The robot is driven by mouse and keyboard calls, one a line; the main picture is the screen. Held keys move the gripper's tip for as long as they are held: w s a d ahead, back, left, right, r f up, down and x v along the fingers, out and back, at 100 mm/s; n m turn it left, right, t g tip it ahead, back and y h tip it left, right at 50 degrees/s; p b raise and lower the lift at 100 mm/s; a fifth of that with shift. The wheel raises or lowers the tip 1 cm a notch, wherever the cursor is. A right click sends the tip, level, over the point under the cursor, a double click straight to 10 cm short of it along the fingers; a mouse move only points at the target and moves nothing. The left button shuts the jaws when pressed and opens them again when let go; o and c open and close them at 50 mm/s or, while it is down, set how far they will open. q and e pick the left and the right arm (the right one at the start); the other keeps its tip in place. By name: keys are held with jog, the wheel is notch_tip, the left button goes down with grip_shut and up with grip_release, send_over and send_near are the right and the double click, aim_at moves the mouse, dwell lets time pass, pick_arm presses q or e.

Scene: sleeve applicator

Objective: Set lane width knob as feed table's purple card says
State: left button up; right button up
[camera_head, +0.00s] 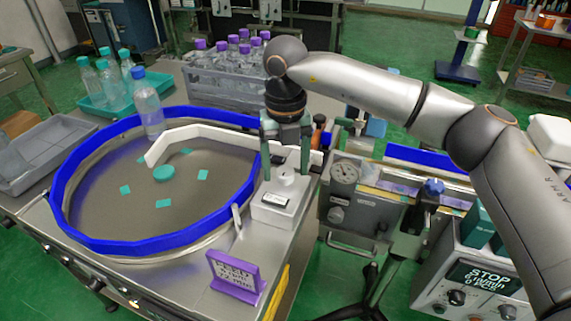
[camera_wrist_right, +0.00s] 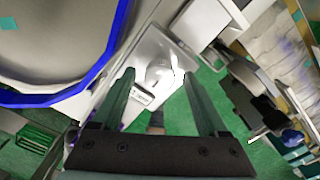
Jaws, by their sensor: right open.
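A white box with a pale round knob (camera_head: 287,174) on top stands on the feed table (camera_head: 216,250), right of the round bowl; a small display or label (camera_head: 274,198) is on its front. My right gripper (camera_head: 286,172) is open and points down over the box, one finger on each side of the knob. In the right wrist view the knob (camera_wrist_right: 159,74) lies between the two green fingers, with gaps on both sides. The purple card (camera_head: 236,277) stands at the table's front; its lettering is too small to read surely. My left gripper is out of view.
A crate of purple-capped bottles (camera_head: 225,87) stands behind. A gauge unit (camera_head: 345,173) and a control box reading STOP (camera_head: 487,277) are at right.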

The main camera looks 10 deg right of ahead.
aim_at(286, 171)
notch_tip(286, 171, up, 13)
jog(key=shift+f+p, duration=0.2)
jog(key=shift+p, duration=0.15)
dwell(0.3)
